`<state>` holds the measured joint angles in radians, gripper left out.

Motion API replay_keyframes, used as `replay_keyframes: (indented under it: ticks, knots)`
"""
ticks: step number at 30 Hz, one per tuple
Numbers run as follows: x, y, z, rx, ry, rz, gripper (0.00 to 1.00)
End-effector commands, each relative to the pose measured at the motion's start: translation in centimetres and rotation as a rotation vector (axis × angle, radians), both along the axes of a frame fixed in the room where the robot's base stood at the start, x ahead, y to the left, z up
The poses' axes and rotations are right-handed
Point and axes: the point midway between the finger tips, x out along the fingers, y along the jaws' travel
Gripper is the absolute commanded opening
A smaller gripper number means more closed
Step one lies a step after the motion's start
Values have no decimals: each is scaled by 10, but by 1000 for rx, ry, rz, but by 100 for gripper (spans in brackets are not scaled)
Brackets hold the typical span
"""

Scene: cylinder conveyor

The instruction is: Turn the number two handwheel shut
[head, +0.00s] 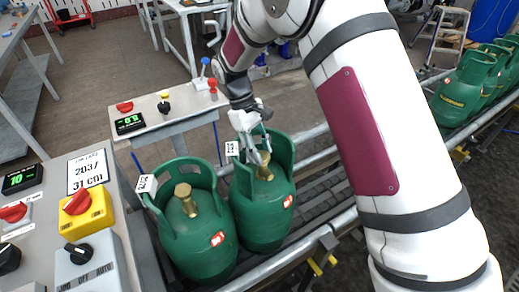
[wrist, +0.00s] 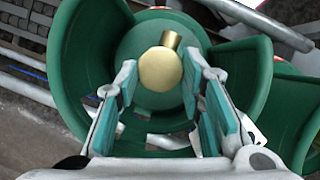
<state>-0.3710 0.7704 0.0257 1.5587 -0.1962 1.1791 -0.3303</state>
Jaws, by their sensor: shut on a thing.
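Two green gas cylinders stand side by side on the conveyor, a left one (head: 195,240) and a right one (head: 262,216). Each has an open green collar and a brass valve. The left brass valve (head: 187,200) is free. My gripper (head: 262,160) reaches down into the right cylinder's collar. In the wrist view the brass handwheel (wrist: 160,70) lies between my two fingers, and my gripper (wrist: 161,76) is shut on it. White tags hang on the left collar (head: 146,184) and the right collar (head: 232,148); I cannot read their numbers.
A control desk (head: 60,170) with knobs and displays is at the left. A small console (head: 165,112) with levers stands behind the cylinders. More green cylinders (head: 465,85) stand on the conveyor at the far right. A metal conveyor rail (head: 285,262) runs in front.

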Motion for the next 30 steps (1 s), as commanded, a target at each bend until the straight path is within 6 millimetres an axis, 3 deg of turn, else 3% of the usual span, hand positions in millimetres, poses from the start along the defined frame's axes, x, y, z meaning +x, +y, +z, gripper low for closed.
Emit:
replay_keyframes:
  ticks: [9,23,24,27,30]
  knots:
    - [1,0,0,0,0,-100,7]
    - [1,-1,0,0,0,-115,7]
    - [1,-1,0,0,0,-115,37]
    - [1,-1,0,0,0,-113,55]
    - [1,-1,0,0,0,-113,55]
